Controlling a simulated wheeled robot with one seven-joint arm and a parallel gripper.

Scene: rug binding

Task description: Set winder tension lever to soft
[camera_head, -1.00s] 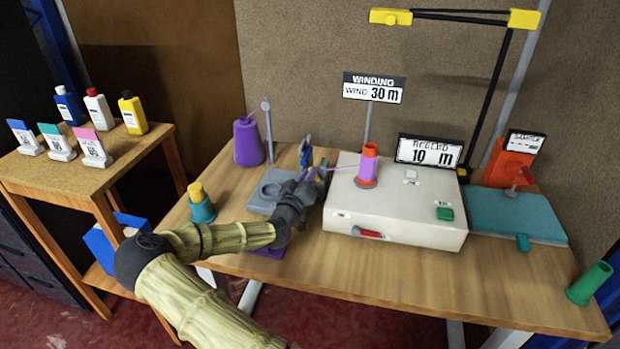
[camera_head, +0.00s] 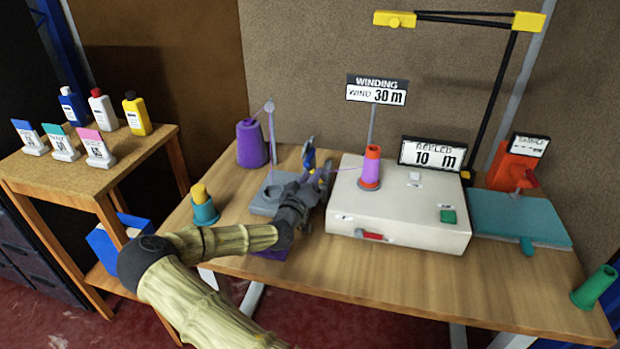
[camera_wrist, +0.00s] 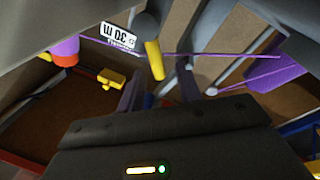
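The winder (camera_head: 400,215) is a pale box carrying an orange and purple spool (camera_head: 371,168). A small red handle (camera_head: 372,236) sits on its front face. My gripper (camera_head: 322,180) is over the table left of the winder. A blue and yellow part (camera_head: 309,160) shows just behind it. In the wrist view, a yellow rod (camera_wrist: 154,60) with a dark round end lies between and beyond my two fingertips (camera_wrist: 160,82), which are apart. Contact cannot be made out. Neither part has a readable tension label, so I cannot tell which is the tension lever.
Purple yarn (camera_wrist: 215,54) runs across in front of my fingers. A purple cone (camera_head: 251,145) and a grey stand (camera_head: 268,203) are left of the winder. A teal cup with a yellow top (camera_head: 204,206) is near my forearm. Signs read 30 m (camera_head: 376,90) and 10 m (camera_head: 432,154).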

